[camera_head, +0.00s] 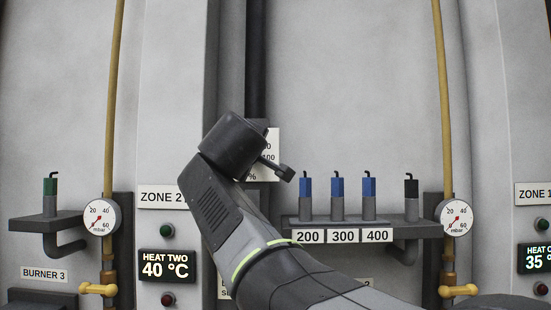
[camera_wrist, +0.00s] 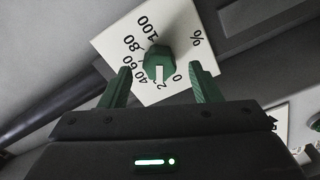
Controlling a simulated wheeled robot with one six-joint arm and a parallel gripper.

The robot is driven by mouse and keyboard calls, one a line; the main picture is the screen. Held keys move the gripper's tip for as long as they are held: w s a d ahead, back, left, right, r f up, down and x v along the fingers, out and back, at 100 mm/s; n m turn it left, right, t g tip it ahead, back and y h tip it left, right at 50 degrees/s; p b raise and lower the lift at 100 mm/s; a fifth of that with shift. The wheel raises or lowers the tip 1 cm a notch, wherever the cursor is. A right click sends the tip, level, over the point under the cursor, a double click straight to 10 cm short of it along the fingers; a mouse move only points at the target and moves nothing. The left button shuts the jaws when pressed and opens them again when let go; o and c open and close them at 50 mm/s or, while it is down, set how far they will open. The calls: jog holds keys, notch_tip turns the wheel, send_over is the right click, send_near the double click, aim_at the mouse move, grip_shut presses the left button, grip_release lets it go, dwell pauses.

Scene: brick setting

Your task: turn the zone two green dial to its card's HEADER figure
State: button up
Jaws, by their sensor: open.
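The green dial (camera_wrist: 158,60) sits on a white scale plate (camera_wrist: 112,42) marked from 0 to 100 with a % sign. Its white pointer mark points at about the 20. My gripper (camera_wrist: 161,68) is open, with one green finger on each side of the dial's near side; I cannot tell if they touch it. In the head view my arm hides the dial and most of the scale plate (camera_head: 272,146). The ZONE 2 sign (camera_head: 162,197) is left of my arm. I cannot read a HEADER figure anywhere.
A shelf (camera_head: 420,229) right of my arm holds several blue-topped valves (camera_head: 337,188) over labels 200, 300 and 400, and a black-topped one (camera_head: 411,189). A HEAT TWO display (camera_head: 166,265) reads 40 °C. Gauges (camera_head: 101,217) and brass pipes stand at both sides.

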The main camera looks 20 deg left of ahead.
jog(key=b+v, duration=0.2)
jog(key=v, duration=0.9)
jog(key=shift+s+b, duration=0.2)
jog(key=shift+b, duration=0.15)
jog(key=shift+w, duration=0.1)
jog(key=p+x, duration=0.4)
jog(key=x, duration=0.9)
jog(key=shift+w, duration=0.4)
jog(key=shift+s, duration=0.1)
